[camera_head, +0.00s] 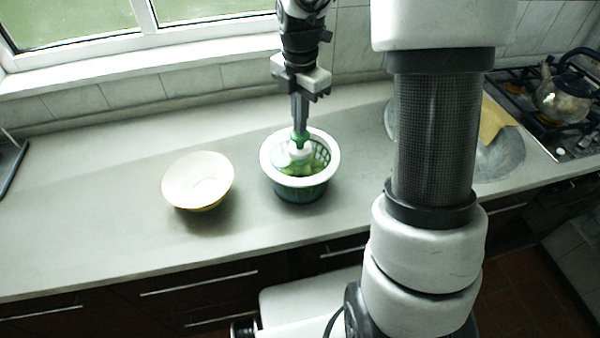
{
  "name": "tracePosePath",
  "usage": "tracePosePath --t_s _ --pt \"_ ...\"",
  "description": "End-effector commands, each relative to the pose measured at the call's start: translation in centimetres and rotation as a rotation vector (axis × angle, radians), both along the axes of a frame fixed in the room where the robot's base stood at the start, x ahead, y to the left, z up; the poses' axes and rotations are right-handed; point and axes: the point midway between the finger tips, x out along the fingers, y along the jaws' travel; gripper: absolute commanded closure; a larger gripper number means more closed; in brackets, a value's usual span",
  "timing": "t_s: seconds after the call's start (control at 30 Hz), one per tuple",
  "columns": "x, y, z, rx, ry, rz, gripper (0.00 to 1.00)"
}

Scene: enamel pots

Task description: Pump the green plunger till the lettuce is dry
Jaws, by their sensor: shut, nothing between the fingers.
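The salad spinner (318,148) stands on the counter near the middle, with a white rim and a dark green-blue bowl. Green lettuce (312,168) shows inside its basket. The green plunger (300,137) rises from a white hub (299,151) at the spinner's centre. My gripper (300,127) points straight down with its fingers shut and empty. Its fingertips are right at the top of the plunger. I cannot tell whether they press on it or only hover over it. The fingers hide part of the plunger's top.
A cream bowl (198,181) stands to the left of the spinner and looks empty. A wooden board (492,120) and a stove with a kettle (563,98) are at the right, partly behind my arm. The counter (90,200) is clear at the left.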

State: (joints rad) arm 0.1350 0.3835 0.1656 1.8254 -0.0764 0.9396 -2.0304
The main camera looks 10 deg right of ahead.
Motion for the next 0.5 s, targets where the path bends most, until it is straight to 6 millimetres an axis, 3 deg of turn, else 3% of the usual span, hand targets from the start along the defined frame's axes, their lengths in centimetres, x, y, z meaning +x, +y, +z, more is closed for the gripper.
tracePosePath --t_s 0.5 --pt "0.0 0.0 5.6 0.000 -0.001 0.000 1.00"
